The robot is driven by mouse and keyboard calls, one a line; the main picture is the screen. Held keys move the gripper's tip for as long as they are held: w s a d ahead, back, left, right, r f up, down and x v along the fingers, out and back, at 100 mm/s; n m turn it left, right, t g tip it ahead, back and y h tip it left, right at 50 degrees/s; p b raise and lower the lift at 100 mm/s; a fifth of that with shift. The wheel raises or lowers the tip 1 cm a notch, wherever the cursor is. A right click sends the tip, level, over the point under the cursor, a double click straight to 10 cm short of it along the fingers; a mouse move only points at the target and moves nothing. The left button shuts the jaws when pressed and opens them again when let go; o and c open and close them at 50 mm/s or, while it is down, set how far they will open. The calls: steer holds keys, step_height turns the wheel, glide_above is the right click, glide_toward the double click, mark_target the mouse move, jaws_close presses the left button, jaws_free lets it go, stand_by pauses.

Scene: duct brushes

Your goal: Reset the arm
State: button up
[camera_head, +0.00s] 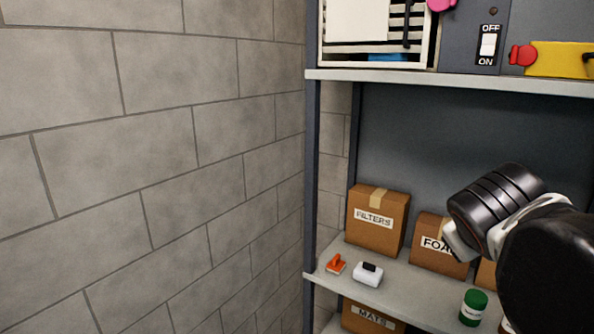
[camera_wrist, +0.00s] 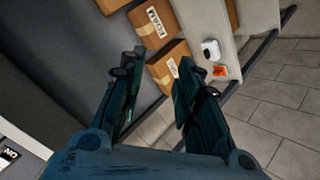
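My arm (camera_head: 515,225) reaches in from the right in the head view, in front of the shelf unit. Its gripper end cannot be made out there. In the wrist view my gripper (camera_wrist: 156,70) has its two dark fingers spread apart, with nothing between them. Beyond the fingers are the shelf and its boxes, which it does not appear to touch.
The upper shelf (camera_head: 450,82) bears a switch panel (camera_head: 488,45). A block wall (camera_head: 150,170) stands left.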

steer(key=s+a+f+m+y+b, duration=0.1)
steer(key=s+a+f+y+b, duration=0.1)
steer(key=f, duration=0.8)
steer(key=s+a+f+m+g+y+b, duration=0.1)
steer(key=s+a+f+b, duration=0.3)
steer(key=f, duration=0.6)
steer(key=s+a+f+m+g+y+b, duration=0.1)
steer(key=s+a+f+y+b, duration=0.1)
steer(key=f+b, duration=0.4)
step_height(320, 180, down, 4)
steer(key=shift+s+a+f+y, duration=0.15)
steer(key=shift+s+a+y, duration=0.15)
steer(key=shift+s+a, duration=0.4)
